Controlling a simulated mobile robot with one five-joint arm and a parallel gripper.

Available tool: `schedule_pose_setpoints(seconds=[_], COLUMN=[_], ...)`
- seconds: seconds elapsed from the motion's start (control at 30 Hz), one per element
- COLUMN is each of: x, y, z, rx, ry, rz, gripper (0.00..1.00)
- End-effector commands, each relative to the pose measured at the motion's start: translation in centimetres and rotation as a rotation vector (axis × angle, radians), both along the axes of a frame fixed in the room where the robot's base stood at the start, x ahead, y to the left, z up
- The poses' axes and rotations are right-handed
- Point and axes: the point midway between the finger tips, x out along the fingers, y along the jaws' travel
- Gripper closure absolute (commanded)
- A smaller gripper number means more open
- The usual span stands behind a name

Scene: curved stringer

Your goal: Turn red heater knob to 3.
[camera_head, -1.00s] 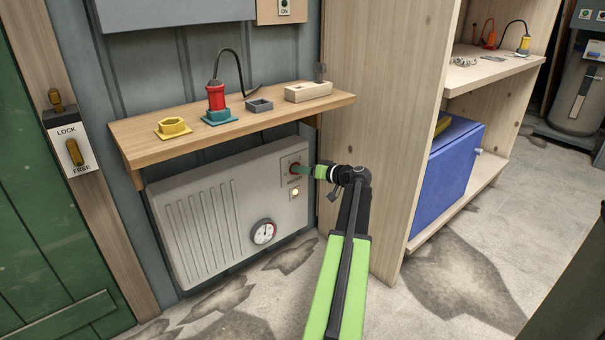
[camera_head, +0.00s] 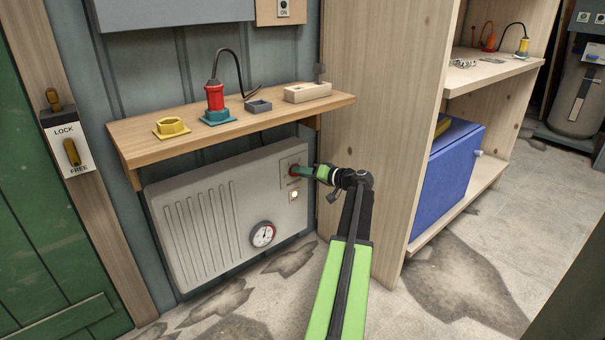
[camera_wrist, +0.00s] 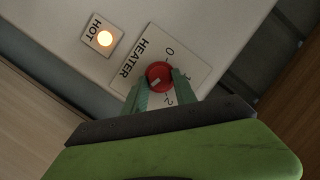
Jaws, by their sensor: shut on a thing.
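The red heater knob (camera_wrist: 159,76) sits on a white plate (camera_wrist: 190,52) marked HEATER in the wrist view, with 0, 1 and 2 readable around it. A pale mark lies on the knob's lower-left part. No 3 shows; my fingers cover part of the plate. My gripper (camera_wrist: 157,84) is shut on the knob, one green finger on each side. In the head view the knob (camera_head: 294,171) is at the upper right of the grey heater (camera_head: 225,225), partly behind my gripper (camera_head: 302,171).
A lit lamp (camera_wrist: 104,38) marked HOT is beside the plate. A round gauge (camera_head: 262,234) is lower on the heater. A wooden shelf (camera_head: 140,134) with several items overhangs the heater. A tall wooden cabinet side (camera_head: 375,100) stands close to the right of my gripper.

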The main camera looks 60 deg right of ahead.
Motion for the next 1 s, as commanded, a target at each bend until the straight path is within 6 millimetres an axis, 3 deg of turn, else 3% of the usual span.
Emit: schedule_pose_setpoints(seconds=[0.03,0.17,0.57,0.67,1.0], x=[0.0,0.0,-0.9,-2.8,-12.2], y=[0.1,0.0,0.0,0.2,0.7], z=[0.0,0.0,0.3,0.7,2.6], rx=[0.000,0.000,0.000,-0.001,0.000], ry=[0.000,0.000,0.000,-0.001,0.000], rz=[0.001,0.001,-0.001,-0.003,-0.004], gripper=[0.63,0.46,0.45,0.45,0.45])
